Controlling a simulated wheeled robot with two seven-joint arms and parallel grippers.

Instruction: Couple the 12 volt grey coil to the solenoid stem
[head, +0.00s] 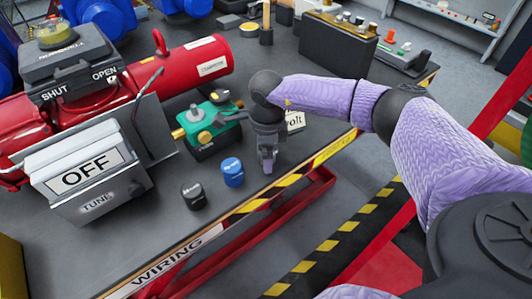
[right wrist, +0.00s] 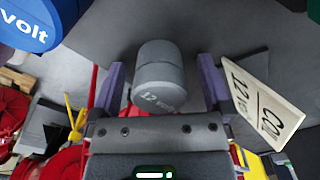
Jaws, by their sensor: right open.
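The grey coil (right wrist: 158,78), marked "12 volt", is a short cylinder between the two spread fingers of my right gripper (right wrist: 160,85) in the right wrist view. I see a gap at its sides, so the gripper is open around it. In the head view my right gripper (head: 267,167) points down at the bench, just right of the blue coil; I cannot clearly make out the grey coil there. The green valve (head: 208,128) with brass ports stands behind and left of the gripper, its small stem (head: 195,110) pointing up. My left gripper is not in view.
A blue coil (head: 232,172) and a black coil (head: 193,195) stand on the bench (head: 165,225) left of my gripper. A label card (head: 295,121) stands behind it. The grey OFF box (head: 95,180) and red actuator (head: 185,72) fill the left. The striped front edge is close.

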